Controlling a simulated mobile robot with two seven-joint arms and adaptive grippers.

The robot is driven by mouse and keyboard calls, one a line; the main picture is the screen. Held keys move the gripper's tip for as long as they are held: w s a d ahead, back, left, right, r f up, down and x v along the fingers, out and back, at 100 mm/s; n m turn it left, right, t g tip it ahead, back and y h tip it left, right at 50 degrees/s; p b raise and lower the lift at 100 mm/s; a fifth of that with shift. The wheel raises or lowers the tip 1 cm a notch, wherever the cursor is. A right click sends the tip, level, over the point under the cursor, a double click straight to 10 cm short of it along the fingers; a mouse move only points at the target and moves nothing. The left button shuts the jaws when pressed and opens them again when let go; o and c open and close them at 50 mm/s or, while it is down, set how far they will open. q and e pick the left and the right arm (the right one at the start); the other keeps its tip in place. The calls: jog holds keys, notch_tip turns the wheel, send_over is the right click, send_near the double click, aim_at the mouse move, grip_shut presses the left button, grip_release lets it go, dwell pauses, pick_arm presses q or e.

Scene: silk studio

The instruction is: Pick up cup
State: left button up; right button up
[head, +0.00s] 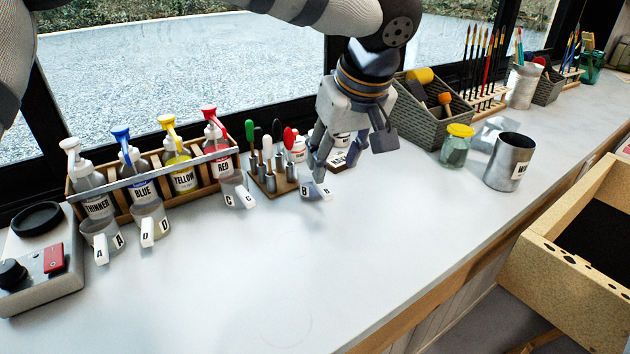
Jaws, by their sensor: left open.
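Small clear cups with white lettered tags stand on the pale counter. One cup (98,236) is at the far left with a tag reading A, and another cup (150,221) beside it has a tag that looks like D. A third cup (237,190), tagged C, stands before the red bottle. A fourth cup (314,190), tagged B, is partly hidden by my left gripper. My left gripper (345,158) is open, pointing down, just above and behind cup B. I cannot tell whether its fingers touch anything. My right gripper is out of view.
A wooden rack (135,212) of pump bottles lines the window side. A tool block (272,183) with coloured handles stands close left of the gripper. Right are a grey basket (425,118), a yellow-lidded jar (455,150) and a metal can (509,165). The front counter is clear.

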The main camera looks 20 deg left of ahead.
aim_at(322, 186)
pick_arm(q)
jog(key=x, duration=0.8)
jog(key=shift+a+f, duration=0.2)
jog(key=shift+a, duration=0.25)
grip_shut()
